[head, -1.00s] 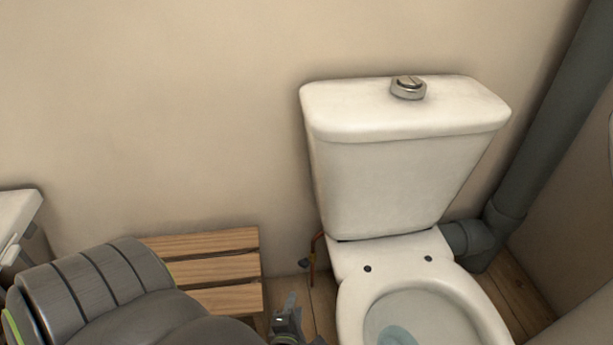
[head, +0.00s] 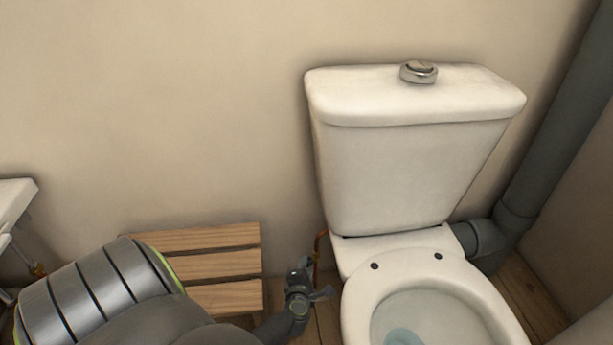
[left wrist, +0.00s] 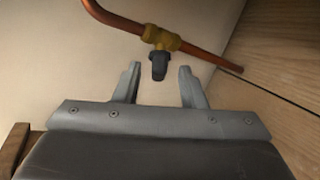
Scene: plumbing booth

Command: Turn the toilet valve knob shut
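The toilet valve is a brass body (left wrist: 160,38) on a copper pipe (left wrist: 115,22), with a dark grey knob (left wrist: 158,66) pointing toward my gripper in the left wrist view. My left gripper (left wrist: 158,85) is open, with one finger on each side of the knob's line. The knob's end lies near the fingertips, and I see no contact. In the head view, my left gripper (head: 306,278) is beside the toilet's left side and covers the valve. Part of the copper pipe (head: 321,243) shows above it. My right gripper is not in view.
The white toilet bowl (head: 358,300) and cistern (head: 395,175) stand just right of my left gripper. A slatted wooden bench (head: 215,265) is to the left, behind my left arm. The wall is close behind the pipe. A grey drain pipe (head: 545,140) runs at the right.

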